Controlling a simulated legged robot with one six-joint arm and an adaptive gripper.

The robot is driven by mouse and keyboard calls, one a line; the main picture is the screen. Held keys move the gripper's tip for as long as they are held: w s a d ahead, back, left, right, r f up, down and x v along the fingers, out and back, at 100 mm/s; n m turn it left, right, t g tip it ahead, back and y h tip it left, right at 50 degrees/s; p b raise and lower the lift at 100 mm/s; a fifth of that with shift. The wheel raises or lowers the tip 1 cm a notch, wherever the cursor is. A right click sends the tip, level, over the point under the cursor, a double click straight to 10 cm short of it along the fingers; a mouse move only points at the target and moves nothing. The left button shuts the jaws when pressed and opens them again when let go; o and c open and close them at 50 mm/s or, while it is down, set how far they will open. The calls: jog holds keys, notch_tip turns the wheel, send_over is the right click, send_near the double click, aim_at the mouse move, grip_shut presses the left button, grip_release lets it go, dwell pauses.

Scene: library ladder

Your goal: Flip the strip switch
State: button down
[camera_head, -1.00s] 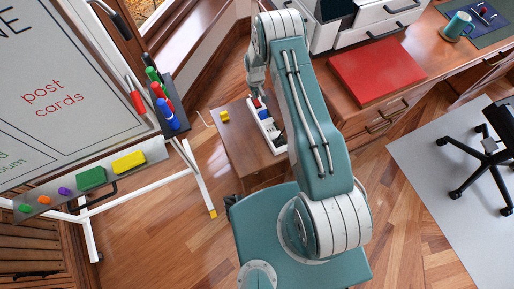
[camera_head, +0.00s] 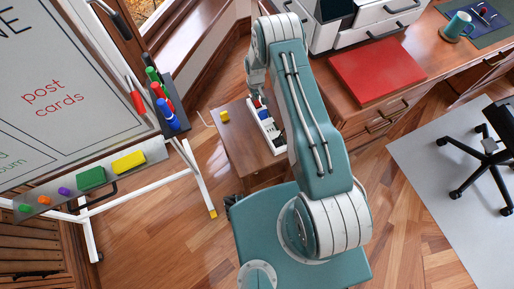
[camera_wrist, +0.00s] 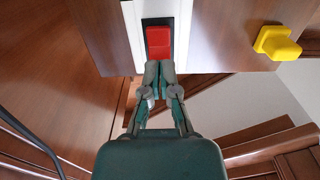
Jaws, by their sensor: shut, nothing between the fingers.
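The white power strip (camera_head: 265,124) lies on the low wooden side table, partly hidden by my arm in the head view. In the wrist view, the end of the white strip (camera_wrist: 186,50) shows a red rocker switch (camera_wrist: 158,40) set in a black surround. My gripper (camera_wrist: 159,68) is shut and empty, with its fingertips at the lower edge of the red switch; whether they touch it I cannot tell. In the head view, my gripper (camera_head: 258,93) is small and over the strip's far end.
The small wooden table (camera_head: 240,150) also holds a yellow block (camera_head: 224,116), which shows at the right in the wrist view (camera_wrist: 277,42). A whiteboard (camera_head: 60,90) stands left. A desk with a red folder (camera_head: 377,70) stands right.

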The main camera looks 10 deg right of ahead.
jog(key=shift+f, duration=0.7)
dwell(0.4)
jog(key=shift+r, duration=3.55)
jog(key=shift+r, duration=0.1)
jog(key=s+r+m+t, duration=0.1)
jog(key=s+r, duration=0.3)
jog(key=r, duration=1.3)
jog(key=s+r+t, duration=0.2)
jog(key=s+r, duration=0.2)
jog(key=r, duration=1.3)
jog(key=s+r+t, duration=0.1)
jog(key=s+r, duration=0.3)
jog(key=s, duration=0.4)
jog(key=s+r, duration=0.4)
jog(key=s, duration=0.4)
jog(key=s+r+m+t, duration=0.1)
jog(key=s+r, duration=0.3)
jog(key=s, duration=0.5)
jog(key=shift+t, duration=0.3)
